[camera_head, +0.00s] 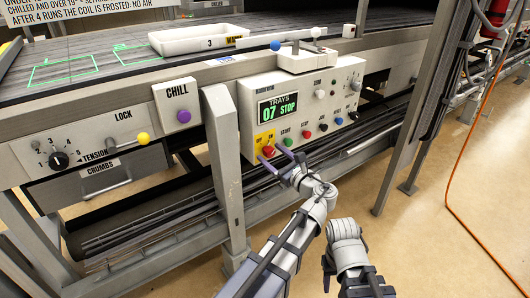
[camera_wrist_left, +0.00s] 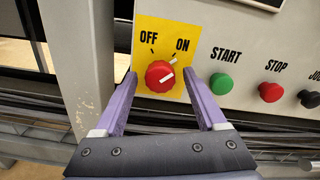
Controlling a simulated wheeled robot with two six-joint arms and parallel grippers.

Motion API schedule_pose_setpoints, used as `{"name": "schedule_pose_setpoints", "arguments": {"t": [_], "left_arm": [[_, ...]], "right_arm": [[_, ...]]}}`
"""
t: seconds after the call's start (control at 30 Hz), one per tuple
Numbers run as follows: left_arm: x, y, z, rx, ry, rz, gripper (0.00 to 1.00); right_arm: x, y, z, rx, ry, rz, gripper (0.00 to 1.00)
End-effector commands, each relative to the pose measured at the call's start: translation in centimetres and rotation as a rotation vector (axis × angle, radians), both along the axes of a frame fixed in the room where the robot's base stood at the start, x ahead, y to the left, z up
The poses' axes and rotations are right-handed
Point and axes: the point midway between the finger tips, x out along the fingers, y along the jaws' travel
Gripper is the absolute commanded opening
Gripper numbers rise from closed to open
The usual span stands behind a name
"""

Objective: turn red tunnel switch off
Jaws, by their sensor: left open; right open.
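The red tunnel switch is a red rotary knob (camera_wrist_left: 160,76) on a yellow plate marked OFF and ON. In the left wrist view its white mark points up and right, toward ON. In the head view the knob (camera_head: 268,151) sits low on the left of the control box. My left gripper (camera_head: 273,155) is open, its purple fingers on either side of the knob. I cannot tell whether they touch it. Part of my right arm (camera_head: 348,240) shows at the bottom of the head view, with no fingers visible.
The green START button (camera_wrist_left: 221,84) and red STOP button (camera_wrist_left: 270,92) are just right of the switch. A grey post (camera_head: 224,165) stands left of the control box (camera_head: 345,75). A purple CHILL button (camera_head: 183,116) is further left.

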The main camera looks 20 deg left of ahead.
Motion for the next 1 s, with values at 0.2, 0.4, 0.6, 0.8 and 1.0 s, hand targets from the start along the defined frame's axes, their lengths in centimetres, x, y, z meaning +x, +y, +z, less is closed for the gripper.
{"name": "schedule_pose_setpoints", "arguments": {"t": [0.2, 0.4, 0.6, 0.8, 1.0], "left_arm": [[0.00, -0.02, 0.00, 0.000, 0.000, 0.000, 0.72], [-0.01, -0.01, 0.00, 0.000, 0.000, 0.000, 0.50], [-0.01, 0.00, 0.00, 0.000, 0.000, 0.000, 0.27], [-0.01, 0.00, 0.00, 0.000, 0.000, 0.000, 0.05], [-0.02, 0.01, -0.01, 0.000, 0.000, 0.000, 0.00]], "right_arm": [[-0.02, -0.02, 0.00, 0.000, 0.000, 0.000, 0.50], [-0.02, -0.02, 0.00, 0.000, 0.000, 0.000, 0.50], [-0.02, -0.02, 0.00, 0.000, 0.000, 0.000, 0.50], [-0.02, -0.02, 0.00, 0.000, 0.000, 0.000, 0.50], [-0.02, -0.02, 0.00, 0.000, 0.000, 0.000, 0.50]]}}
